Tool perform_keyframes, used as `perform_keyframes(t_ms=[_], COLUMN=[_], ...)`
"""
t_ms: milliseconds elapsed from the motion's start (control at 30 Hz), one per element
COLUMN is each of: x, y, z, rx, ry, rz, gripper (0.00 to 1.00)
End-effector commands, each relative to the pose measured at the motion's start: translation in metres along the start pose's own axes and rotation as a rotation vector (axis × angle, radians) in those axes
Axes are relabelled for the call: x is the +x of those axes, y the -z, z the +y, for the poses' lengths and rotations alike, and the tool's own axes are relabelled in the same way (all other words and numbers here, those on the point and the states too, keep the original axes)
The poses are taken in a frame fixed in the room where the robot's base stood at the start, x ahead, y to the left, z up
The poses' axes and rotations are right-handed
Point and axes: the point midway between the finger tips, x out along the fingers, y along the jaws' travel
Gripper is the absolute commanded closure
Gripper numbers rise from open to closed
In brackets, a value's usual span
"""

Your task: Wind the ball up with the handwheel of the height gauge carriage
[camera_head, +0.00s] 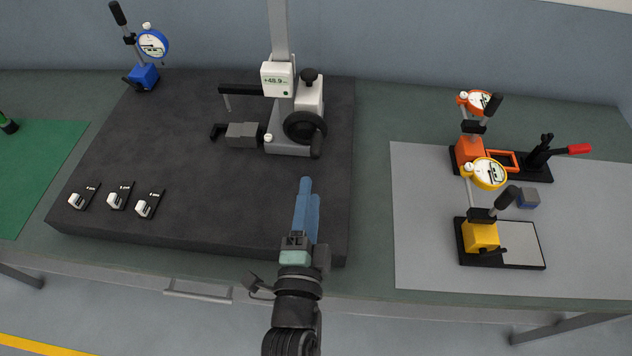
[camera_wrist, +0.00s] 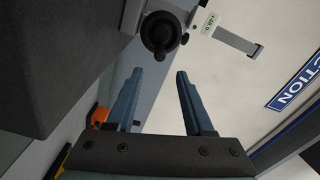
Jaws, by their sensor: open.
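The height gauge carriage (camera_head: 310,98) sits on the grey column (camera_head: 279,30), with a display (camera_head: 277,79) reading about +48.9. Its black handwheel (camera_head: 304,127) faces the front, with a crank handle (camera_head: 316,147) at its lower right. A black probe arm (camera_head: 245,90) reaches left, with a thin stylus (camera_head: 228,103) hanging down; the ball is too small to make out. My gripper (camera_head: 307,186) is open and empty, apart from the handwheel and below it in the picture. In the wrist view the blue fingers (camera_wrist: 171,66) are spread below a round black part (camera_wrist: 160,34) near the display (camera_wrist: 208,20).
A grey block (camera_head: 242,135) stands left of the gauge on the dark plate (camera_head: 200,190). Several small white-labelled pieces (camera_head: 116,198) lie at the plate's front left. A blue dial stand (camera_head: 145,75) is at the back left. Orange (camera_head: 469,150) and yellow (camera_head: 481,236) stands are at right.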

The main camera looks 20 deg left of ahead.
Motion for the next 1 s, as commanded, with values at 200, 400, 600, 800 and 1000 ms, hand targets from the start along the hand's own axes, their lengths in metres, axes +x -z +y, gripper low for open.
perform_keyframes(t_ms=[200, 400, 600, 800, 1000], x=[0.024, 0.048, 0.072, 0.087, 0.089], y=[0.001, 0.001, 0.001, 0.001, 0.001], z=[-0.001, -0.001, -0.001, 0.001, 0.001], rx=[0.000, 0.002, 0.001, 0.002, 0.002], ry=[0.003, 0.003, 0.000, -0.002, -0.001], rz=[0.001, 0.001, 0.002, 0.002, 0.002], gripper=[0.48, 0.48, 0.48, 0.48, 0.48])
